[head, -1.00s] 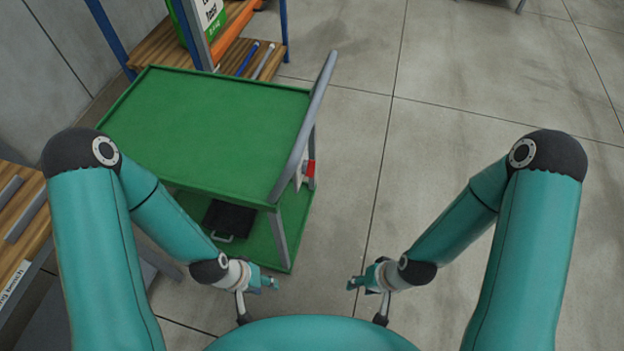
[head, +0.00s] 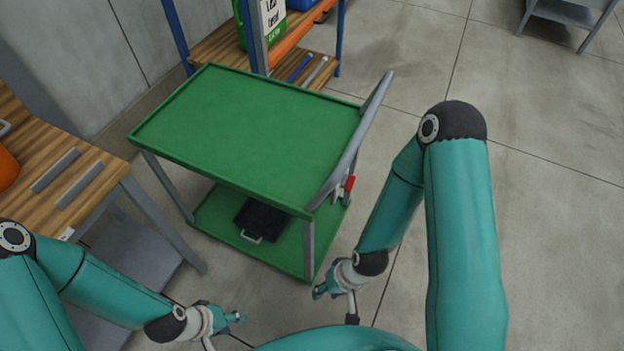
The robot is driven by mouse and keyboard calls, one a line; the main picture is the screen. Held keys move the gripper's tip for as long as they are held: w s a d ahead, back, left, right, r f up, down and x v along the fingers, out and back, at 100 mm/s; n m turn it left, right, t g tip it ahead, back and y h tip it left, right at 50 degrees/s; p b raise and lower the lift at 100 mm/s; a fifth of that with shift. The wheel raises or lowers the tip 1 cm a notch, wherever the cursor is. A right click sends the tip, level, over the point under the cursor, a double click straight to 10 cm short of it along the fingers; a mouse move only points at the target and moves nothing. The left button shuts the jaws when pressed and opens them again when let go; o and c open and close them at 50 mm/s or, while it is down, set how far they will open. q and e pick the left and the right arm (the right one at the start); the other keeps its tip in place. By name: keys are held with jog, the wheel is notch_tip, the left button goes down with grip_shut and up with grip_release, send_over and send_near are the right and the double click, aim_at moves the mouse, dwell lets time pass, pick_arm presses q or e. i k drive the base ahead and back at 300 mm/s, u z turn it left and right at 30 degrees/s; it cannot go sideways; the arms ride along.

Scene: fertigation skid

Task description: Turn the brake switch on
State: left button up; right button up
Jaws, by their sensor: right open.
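A small red switch part (head: 349,184) sits on a pale bracket at the right end of the green cart (head: 240,125), beneath its grey push handle. I take it for the brake switch; its setting is too small to tell. My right gripper (head: 322,290) is open and empty, below and left of the red part in the picture, near the cart's front right leg, and apart from it. My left gripper (head: 235,318) is low in the picture, left of the right one, with nothing seen in it. Its finger gap is unclear.
A black case (head: 262,220) lies on the cart's lower shelf. A wooden bench (head: 85,150) with grey bars stands at left. A shelf rack (head: 215,45) with a green container (head: 272,25) stands behind the cart. Open floor lies to the right.

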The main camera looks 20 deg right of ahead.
aim_at(348, 181)
jog(key=u, duration=0.7)
jog(key=k, duration=0.95)
jog(key=z, duration=1.2)
jog(key=i, duration=1)
jog(key=u, duration=0.05)
jog(key=k, duration=0.55)
jog(key=u, duration=0.1)
